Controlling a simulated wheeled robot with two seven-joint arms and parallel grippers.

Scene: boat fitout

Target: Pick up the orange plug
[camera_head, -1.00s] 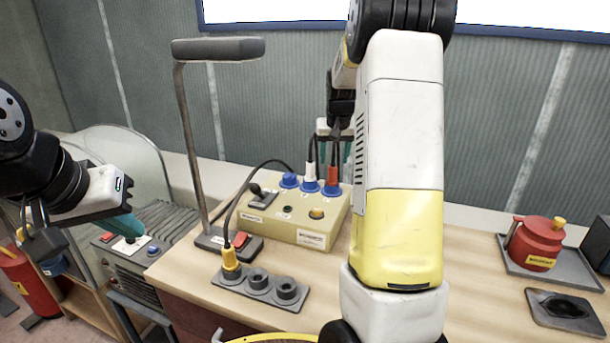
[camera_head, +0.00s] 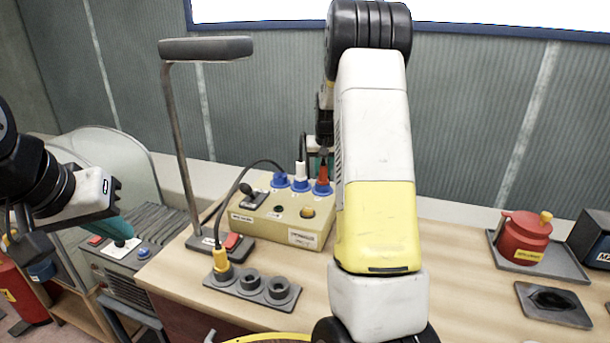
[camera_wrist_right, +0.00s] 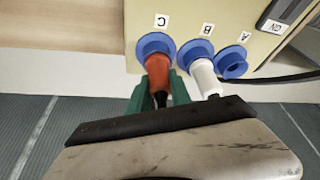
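The orange plug (camera_head: 322,172) sits upright in a blue socket of the beige socket box (camera_head: 300,224). In the right wrist view the orange plug (camera_wrist_right: 157,68) is in the socket marked C. My right gripper (camera_head: 319,155) is over it, partly hidden behind my arm. In the right wrist view the green fingers of my right gripper (camera_wrist_right: 159,82) lie on either side of the plug's dark cable end; whether they press on it I cannot tell. My left gripper (camera_head: 118,230) is at the left, away from the box, its finger gap not clearly visible.
A white plug (camera_head: 300,171) stands close beside the orange one, with a cable above. An empty blue socket (camera_wrist_right: 232,62) is marked A. A yellow plug (camera_head: 221,261) stands in a grey holder (camera_head: 236,284). A grey post (camera_head: 176,140) rises left of the box.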

